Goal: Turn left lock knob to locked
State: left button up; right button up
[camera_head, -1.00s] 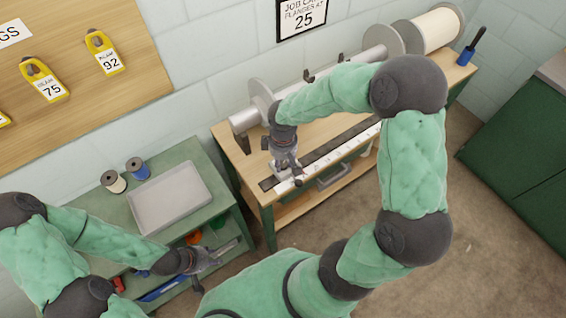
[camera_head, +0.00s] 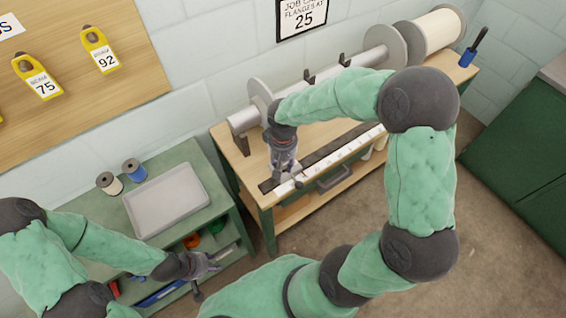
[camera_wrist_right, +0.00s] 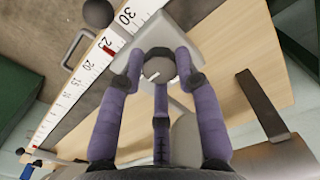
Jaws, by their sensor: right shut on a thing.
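A round dark grey lock knob (camera_wrist_right: 159,68) with a white mark on its face sits on a pale grey block (camera_wrist_right: 183,31) in the right wrist view. The block stands by the 30 end of the white ruler (camera_wrist_right: 84,75). My right gripper (camera_wrist_right: 160,70) has its purple-grey fingers closed around the knob. In the head view my right gripper (camera_head: 284,170) hides the knob at the near left end of the wooden bench (camera_head: 230,146). My left gripper (camera_head: 208,268) hangs by the green cart's front edge, away from the bench; its finger opening is unclear.
A long roller with round flanges (camera_head: 263,93) lies along the back of the bench. The green cart (camera_head: 182,155) carries a grey tray (camera_head: 166,203) and two spools. The floor at right is clear.

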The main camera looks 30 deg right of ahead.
aim_at(283, 165)
dwell(0.4)
jog(key=o, duration=1.1)
jog(key=shift+o, duration=0.2)
notch_tip(283, 165, up, 12)
